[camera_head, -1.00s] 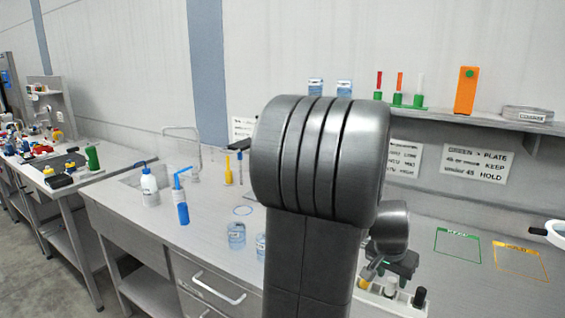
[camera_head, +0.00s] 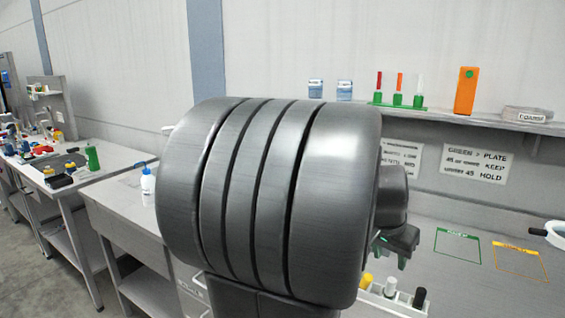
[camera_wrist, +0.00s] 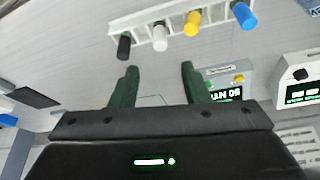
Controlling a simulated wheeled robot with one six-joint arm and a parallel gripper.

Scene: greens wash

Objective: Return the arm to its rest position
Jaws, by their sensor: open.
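My gripper (camera_wrist: 158,85) shows in the wrist view with its two green fingers spread apart and nothing between them. In the head view my gripper (camera_head: 397,240) is partly hidden behind my large grey arm link, which fills the middle of the picture. A white rack (camera_wrist: 185,25) holding several capped tubes lies beyond the fingertips in the wrist view, apart from them. The rack also shows in the head view (camera_head: 388,303), below my gripper.
A green outlined area (camera_head: 457,246) and an orange outlined area (camera_head: 520,262) lie bare on the bench to the right. A shelf (camera_head: 480,121) on the back wall carries small items. A white wash bottle (camera_head: 148,188) stands left of my arm. Devices with displays (camera_wrist: 298,95) show in the wrist view.

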